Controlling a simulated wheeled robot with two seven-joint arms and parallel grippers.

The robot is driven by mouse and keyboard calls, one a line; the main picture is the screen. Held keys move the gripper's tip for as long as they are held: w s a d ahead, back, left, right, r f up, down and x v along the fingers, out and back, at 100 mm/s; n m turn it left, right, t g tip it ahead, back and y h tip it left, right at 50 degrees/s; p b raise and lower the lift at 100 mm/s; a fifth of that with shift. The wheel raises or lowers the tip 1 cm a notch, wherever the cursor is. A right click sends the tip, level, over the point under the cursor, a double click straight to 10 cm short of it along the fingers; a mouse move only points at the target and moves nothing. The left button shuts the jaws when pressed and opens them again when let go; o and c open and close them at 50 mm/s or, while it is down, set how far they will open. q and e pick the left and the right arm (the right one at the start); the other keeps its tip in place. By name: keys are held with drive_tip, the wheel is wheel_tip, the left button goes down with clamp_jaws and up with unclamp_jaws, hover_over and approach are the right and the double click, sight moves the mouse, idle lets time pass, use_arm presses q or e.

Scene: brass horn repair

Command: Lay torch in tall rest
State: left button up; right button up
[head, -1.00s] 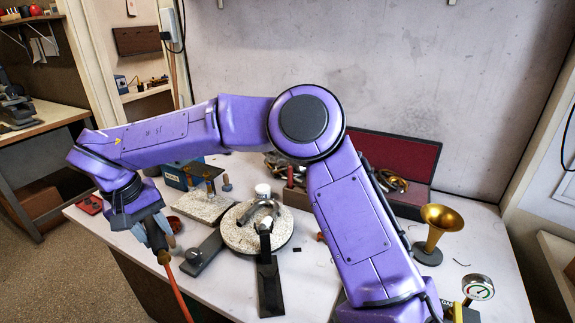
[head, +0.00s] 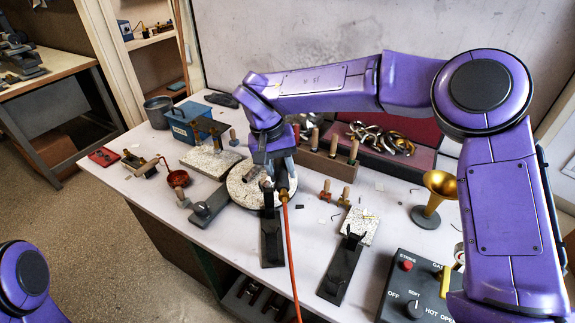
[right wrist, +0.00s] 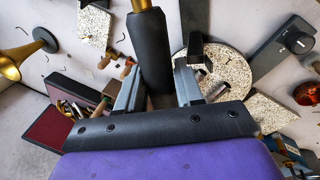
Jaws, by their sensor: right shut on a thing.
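My right gripper (head: 282,170) is shut on the torch (head: 284,184), in front of the round pale soldering board. In the right wrist view the torch's black handle (right wrist: 150,50) sits between the fingers, with brass at its far end. An orange hose (head: 292,250) hangs from the torch to the front. Two dark rests stand on long black bases: one (head: 271,240) just beneath and left of the torch, another (head: 343,265) with a forked top further right. I cannot tell surely which is the tall one. The torch appears clear of both. My left gripper is out of view.
The round board (head: 240,186) lies behind the near rest. A dial block (head: 211,205) is to its left. A brass horn bell (head: 436,190) and a control box (head: 412,290) stand to the right. A wooden tool rack (head: 325,168) is behind. The front left tabletop is clear.

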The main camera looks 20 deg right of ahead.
use_arm(q)
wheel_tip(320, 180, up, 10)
drive_tip(key=p, duration=0.7)
use_arm(e)
drive_tip(key=s+a+r, duration=0.1)
drive_tip(key=s+a, duration=0.2)
drive_tip(key=a, duration=0.2)
use_arm(q)
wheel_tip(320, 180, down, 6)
drive_tip(key=b, duration=0.6)
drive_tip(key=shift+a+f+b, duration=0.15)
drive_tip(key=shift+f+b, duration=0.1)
drive_tip(key=shift+b, duration=0.05)
use_arm(e)
drive_tip(key=a+x, duration=0.1)
drive_tip(key=x, duration=0.7)
drive_tip(key=shift+w+f, duration=0.5)
drive_tip(key=shift+w, duration=0.1)
drive_tip(key=shift+d, duration=0.15)
use_arm(q)
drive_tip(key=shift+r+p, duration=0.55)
drive_tip(key=shift+p, duration=0.05)
use_arm(e)
drive_tip(key=shift+s, duration=0.1)
drive_tip(key=o, duration=1.6)
drive_tip(key=shift+f, duration=0.1)
